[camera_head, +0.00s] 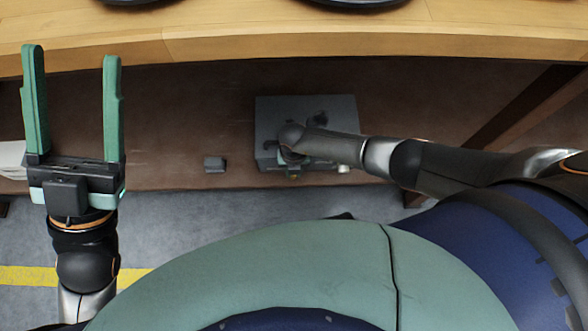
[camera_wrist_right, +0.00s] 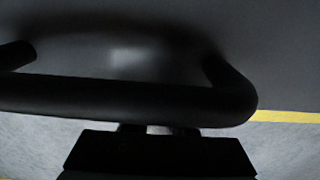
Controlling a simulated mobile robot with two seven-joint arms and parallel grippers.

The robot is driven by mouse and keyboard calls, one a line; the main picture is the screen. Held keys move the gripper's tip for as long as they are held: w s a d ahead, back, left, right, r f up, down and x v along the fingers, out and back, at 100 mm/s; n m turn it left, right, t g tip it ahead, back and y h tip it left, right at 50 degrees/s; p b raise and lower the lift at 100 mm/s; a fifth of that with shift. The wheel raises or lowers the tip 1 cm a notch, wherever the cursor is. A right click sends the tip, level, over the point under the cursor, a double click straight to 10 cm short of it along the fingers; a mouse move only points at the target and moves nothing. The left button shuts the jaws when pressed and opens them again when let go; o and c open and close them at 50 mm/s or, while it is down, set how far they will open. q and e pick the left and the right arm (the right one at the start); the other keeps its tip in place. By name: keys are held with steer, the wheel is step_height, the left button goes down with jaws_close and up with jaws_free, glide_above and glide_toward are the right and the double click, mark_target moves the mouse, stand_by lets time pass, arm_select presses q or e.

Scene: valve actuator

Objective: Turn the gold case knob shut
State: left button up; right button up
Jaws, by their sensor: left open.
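A grey box-shaped case (camera_head: 272,118) sits low beneath the table, right of centre in the head view. A tiny gold-coloured spot (camera_head: 294,177) shows at its near edge; it is too small to tell if it is the gold knob. My right arm reaches in from the right over the case, and its wrist hides much of the near side and my right gripper. The right wrist view shows a thick dark bar (camera_wrist_right: 130,98), like a handle, crossing close to the camera. My left gripper (camera_head: 73,57) is open and empty, green fingers upright, far left of the case.
A wooden table edge (camera_head: 300,45) spans the top of the head view above the case. A small dark block (camera_head: 215,164) lies left of the case. A dark table leg (camera_head: 525,105) stands at right. A yellow floor line (camera_head: 30,276) shows at lower left.

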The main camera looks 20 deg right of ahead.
jaws_close()
steer(key=shift+d, duration=0.1)
stand_by(0.3)
steer(key=shift+d+f, duration=0.1)
steer(key=shift+d, duration=0.05)
stand_by(0.8)
steer(key=shift+o, duration=2.3)
jaws_free()
steer(key=shift+a, duration=0.2)
